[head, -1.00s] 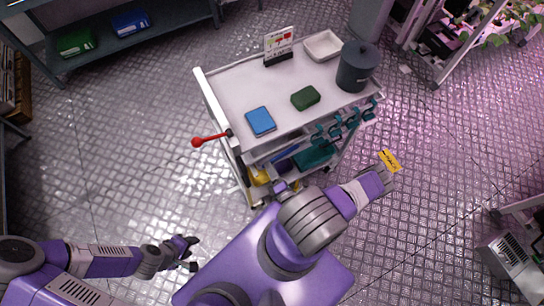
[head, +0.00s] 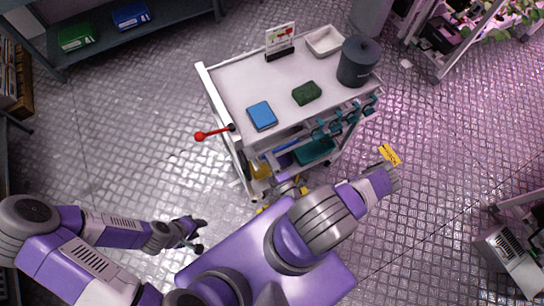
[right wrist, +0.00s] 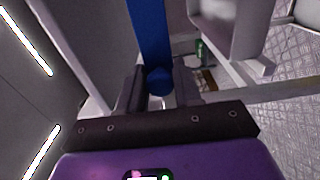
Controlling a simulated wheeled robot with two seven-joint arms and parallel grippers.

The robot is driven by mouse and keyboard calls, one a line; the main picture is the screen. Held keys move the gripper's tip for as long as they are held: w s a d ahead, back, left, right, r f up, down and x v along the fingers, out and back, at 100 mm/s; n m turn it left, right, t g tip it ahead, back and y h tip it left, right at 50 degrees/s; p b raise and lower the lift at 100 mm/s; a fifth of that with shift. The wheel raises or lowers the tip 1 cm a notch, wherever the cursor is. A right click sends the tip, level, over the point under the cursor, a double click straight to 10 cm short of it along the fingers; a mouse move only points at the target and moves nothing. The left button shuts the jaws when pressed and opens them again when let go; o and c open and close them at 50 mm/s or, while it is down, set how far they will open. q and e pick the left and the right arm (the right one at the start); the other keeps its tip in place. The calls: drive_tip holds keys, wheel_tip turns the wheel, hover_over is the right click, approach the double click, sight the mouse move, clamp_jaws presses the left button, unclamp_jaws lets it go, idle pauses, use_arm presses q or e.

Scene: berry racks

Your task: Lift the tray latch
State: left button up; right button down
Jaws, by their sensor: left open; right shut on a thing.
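A white cart (head: 222,82) stands in the middle of the head view. A red-knobbed lever (head: 213,133) sticks out from its left side. I cannot tell which part is the tray latch. My left gripper (head: 200,235) is open and empty over the floor, left of the cart's lower end. My right arm reaches toward the cart's lower right, and its fingertips cannot be made out in the head view. In the right wrist view my right gripper (right wrist: 160,88) is shut on a blue bar (right wrist: 149,38) with a rounded end between the two dark fingers.
A blue box (head: 262,116), a green block (head: 306,93), a dark lidded bin (head: 357,62), a white dish (head: 324,41) and a small sign (head: 280,38) stand on the cart. Teal clips (head: 336,126) line its near side. Racks stand at the edges; the floor at left is clear.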

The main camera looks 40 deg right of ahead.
drive_tip(key=c, duration=0.9)
unclamp_jaws()
drive_tip(key=s+a, duration=0.1)
drive_tip(key=s, duration=0.6)
drive_tip(key=shift+s, duration=0.25)
drive_tip(key=shift+a, duration=0.1)
